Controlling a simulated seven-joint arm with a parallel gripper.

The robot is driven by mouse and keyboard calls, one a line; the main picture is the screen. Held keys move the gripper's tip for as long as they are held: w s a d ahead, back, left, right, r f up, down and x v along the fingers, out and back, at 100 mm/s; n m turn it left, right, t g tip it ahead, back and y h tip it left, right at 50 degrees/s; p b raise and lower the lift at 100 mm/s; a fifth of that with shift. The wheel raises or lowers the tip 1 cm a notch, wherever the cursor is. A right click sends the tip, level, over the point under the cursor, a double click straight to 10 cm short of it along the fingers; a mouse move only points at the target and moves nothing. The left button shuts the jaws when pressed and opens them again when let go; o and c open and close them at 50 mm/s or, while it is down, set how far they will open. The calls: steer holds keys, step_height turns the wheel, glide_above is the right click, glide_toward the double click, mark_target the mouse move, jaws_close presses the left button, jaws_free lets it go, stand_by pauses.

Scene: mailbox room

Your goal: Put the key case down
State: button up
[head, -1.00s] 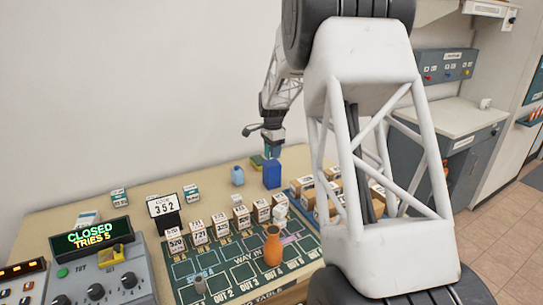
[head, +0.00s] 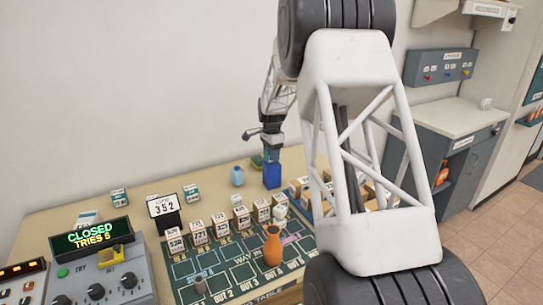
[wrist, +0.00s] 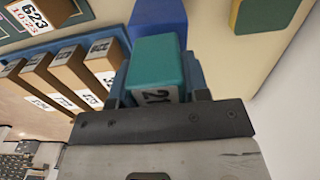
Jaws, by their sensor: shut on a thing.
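My gripper (wrist: 158,85) is shut on a teal block with a white number label, which I take to be the key case (wrist: 158,65). In the head view, my gripper (head: 271,153) points down at the back of the table, just above and behind a blue box (head: 272,178). The blue box also shows beyond the key case in the wrist view (wrist: 157,14). I cannot tell whether the key case touches the blue box or the table. In the head view the key case is mostly hidden.
A green and yellow item (head: 256,161) lies beside the gripper. A light blue bottle (head: 237,176) stands to its left. Labelled boxes and an orange vase (head: 273,246) stand on the dark green board (head: 215,267). A tray of brown boxes is partly behind my arm.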

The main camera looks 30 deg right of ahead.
steer(key=shift+f, duration=0.45)
steer(key=shift+f, duration=0.15)
steer(key=o, duration=1)
steer(key=shift+c, duration=0.2)
steer(key=shift+r, duration=0.2)
step_height(320, 180, up, 12)
stand_by(0.4)
